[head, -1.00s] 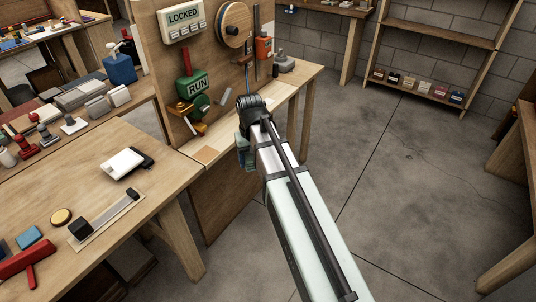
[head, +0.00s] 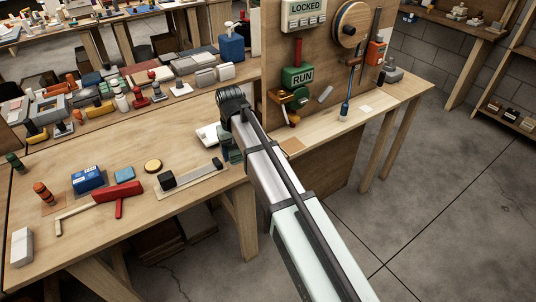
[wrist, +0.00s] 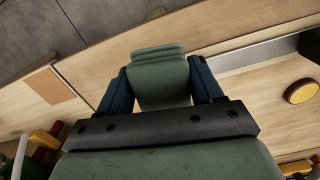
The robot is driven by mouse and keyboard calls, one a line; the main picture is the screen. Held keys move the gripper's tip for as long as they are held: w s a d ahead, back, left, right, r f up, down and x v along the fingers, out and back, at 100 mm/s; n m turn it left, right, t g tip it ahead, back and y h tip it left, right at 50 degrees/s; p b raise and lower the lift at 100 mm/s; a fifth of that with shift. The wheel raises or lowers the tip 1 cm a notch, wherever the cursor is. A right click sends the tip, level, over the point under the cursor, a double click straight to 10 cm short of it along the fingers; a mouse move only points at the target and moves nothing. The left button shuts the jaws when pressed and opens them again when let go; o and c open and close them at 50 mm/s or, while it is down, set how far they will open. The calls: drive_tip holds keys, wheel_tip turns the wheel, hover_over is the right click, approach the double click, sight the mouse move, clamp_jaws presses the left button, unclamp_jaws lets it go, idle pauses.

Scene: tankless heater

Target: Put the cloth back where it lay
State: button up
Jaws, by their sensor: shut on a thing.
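The cloth (wrist: 160,78) is a green, folded-looking piece between the two dark blue fingers of my gripper (wrist: 162,88) in the wrist view. My gripper is shut on it and holds it above the wooden workbench. In the head view my gripper (head: 230,148) is near the right end of the left bench (head: 140,215), beside a white box (head: 207,134) that it partly hides. The cloth is hard to tell from my gripper there. A bare tan square (head: 293,146) lies on the ledge to the right; it also shows in the wrist view (wrist: 57,85).
A grey strip with a black block (head: 195,182), a yellow disc (head: 153,166) and a red tool (head: 118,199) lie on the bench. An upright panel (head: 275,60) with LOCKED and RUN signs stands right of my gripper. Bench space is bare near the front edge.

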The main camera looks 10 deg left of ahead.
drive_tip(key=a, duration=0.6)
drive_tip(key=a+n, duration=0.1)
drive_tip(key=a, duration=0.5)
drive_tip(key=a+n, duration=0.1)
drive_tip(key=a, duration=0.5)
drive_tip(key=shift+s+r, duration=0.1)
drive_tip(key=shift+r, duration=0.3)
drive_tip(key=w+a, duration=0.1)
drive_tip(key=a, duration=0.2)
drive_tip(key=r, duration=0.1)
hover_over(177, 148)
drive_tip(key=shift+s, duration=0.1)
drive_tip(key=shift+f, duration=3)
drive_tip(key=shift+f, duration=0.65)
drive_tip(key=o, duration=1.5)
drive_tip(key=shift+c, duration=0.2)
